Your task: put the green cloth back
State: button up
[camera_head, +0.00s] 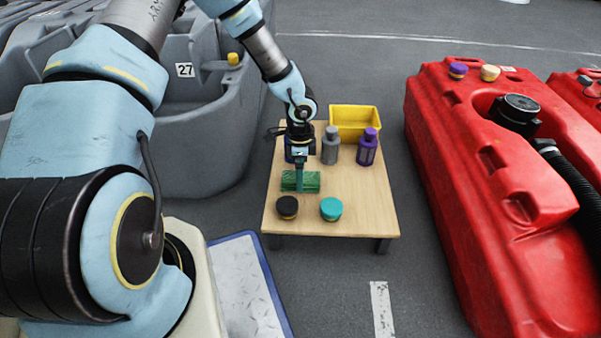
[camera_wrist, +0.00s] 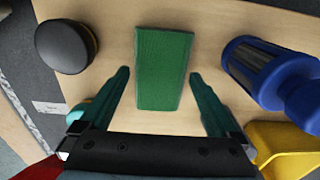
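The green cloth (camera_head: 308,182) lies flat on the low wooden table, toward its left side; it also shows in the wrist view (camera_wrist: 162,68) as a green rectangle. My gripper (camera_head: 300,184) is above the cloth, pointing down. In the wrist view my gripper (camera_wrist: 160,90) is open, with one teal finger on each side of the cloth and a gap to it on both sides. Whether the fingertips touch the table is hard to tell.
The wooden table (camera_head: 350,200) also holds a black-topped cap (camera_head: 287,206), a teal cap (camera_head: 331,208), a grey bottle (camera_head: 330,146), a purple bottle (camera_head: 367,148), a blue bottle (camera_wrist: 268,72) and a yellow bin (camera_head: 372,112). A red tank (camera_head: 480,210) stands right, a grey tank (camera_head: 200,130) left.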

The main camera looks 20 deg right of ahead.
notch_tip(320, 180, up, 12)
jog(key=p, duration=0.7)
jog(key=w+a+r+n+y, duration=0.1)
jog(key=a+r+n, duration=0.4)
jog(key=a+r, duration=0.3)
jog(key=w+a+r+n, duration=0.1)
jog(key=a+r+n, duration=0.45)
jog(key=a, duration=0.45)
jog(key=s+a+r+n, duration=0.3)
jog(key=a+r+n, duration=0.1)
jog(key=a+n, duration=0.1)
jog(key=s+a+r+n+t+h, duration=0.1)
jog(key=s+a+r+n, duration=0.2)
jog(key=a+n, duration=0.3)
jog(key=shift+a+r+t+b, duration=0.3)
jog(key=shift+a+r, duration=0.25)
jog(key=shift+r, duration=0.05)
